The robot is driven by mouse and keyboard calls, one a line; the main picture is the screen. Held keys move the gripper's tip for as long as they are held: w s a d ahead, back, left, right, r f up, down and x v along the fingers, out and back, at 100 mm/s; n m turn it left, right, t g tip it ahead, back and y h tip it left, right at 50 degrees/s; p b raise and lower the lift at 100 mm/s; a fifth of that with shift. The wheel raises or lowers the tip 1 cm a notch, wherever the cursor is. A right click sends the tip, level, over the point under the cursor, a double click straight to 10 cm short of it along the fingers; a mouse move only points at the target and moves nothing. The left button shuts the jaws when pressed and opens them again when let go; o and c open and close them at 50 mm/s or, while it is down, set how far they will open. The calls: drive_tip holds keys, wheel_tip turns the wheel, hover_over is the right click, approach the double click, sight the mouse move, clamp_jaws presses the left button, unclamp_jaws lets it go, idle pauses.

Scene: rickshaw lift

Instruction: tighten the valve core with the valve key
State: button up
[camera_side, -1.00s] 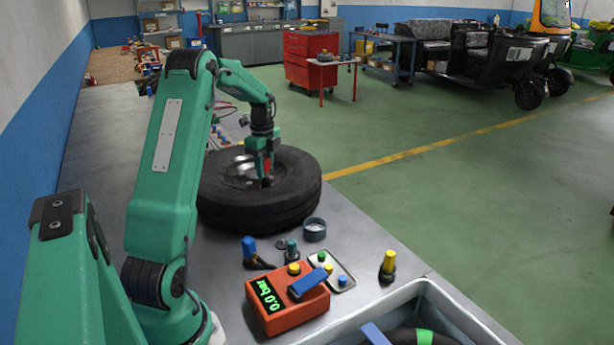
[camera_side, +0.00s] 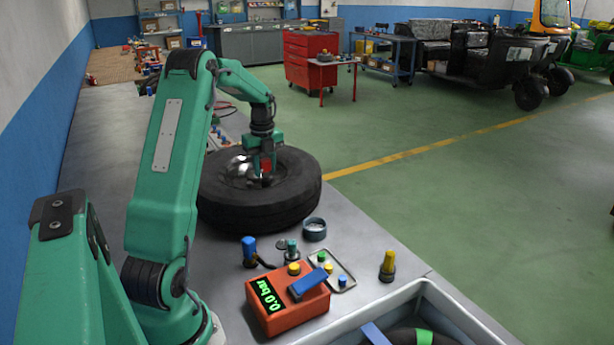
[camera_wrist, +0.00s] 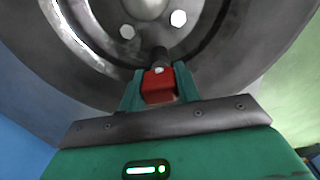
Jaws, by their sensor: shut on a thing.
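The red valve key (camera_side: 266,165) is between the fingers of my gripper (camera_side: 264,158), which is shut on it over the wheel on the bench. In the wrist view the red key (camera_wrist: 158,88) sits between the green fingers of my gripper (camera_wrist: 158,92). A dark stem (camera_wrist: 158,58) shows just beyond the key, towards the metal rim (camera_wrist: 75,45). The key looks lined up with the stem; I cannot tell how far it is seated. The valve core itself is hidden. The wheel's black tyre (camera_side: 258,210) lies flat.
An orange gauge box (camera_side: 290,312) reading 0.0 bar stands in front of the wheel. A small tray of caps (camera_side: 345,285), a round dish (camera_side: 315,229), a yellow-topped piece (camera_side: 388,265) and a grey bin (camera_side: 440,300) are nearby.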

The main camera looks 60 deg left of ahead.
drive_tip(key=o, duration=0.9)
drive_tip(key=n, duration=0.8)
drive_tip(key=shift+n, duration=0.4)
drive_tip(key=n, duration=0.4)
drive_tip(key=shift+n, duration=2.6)
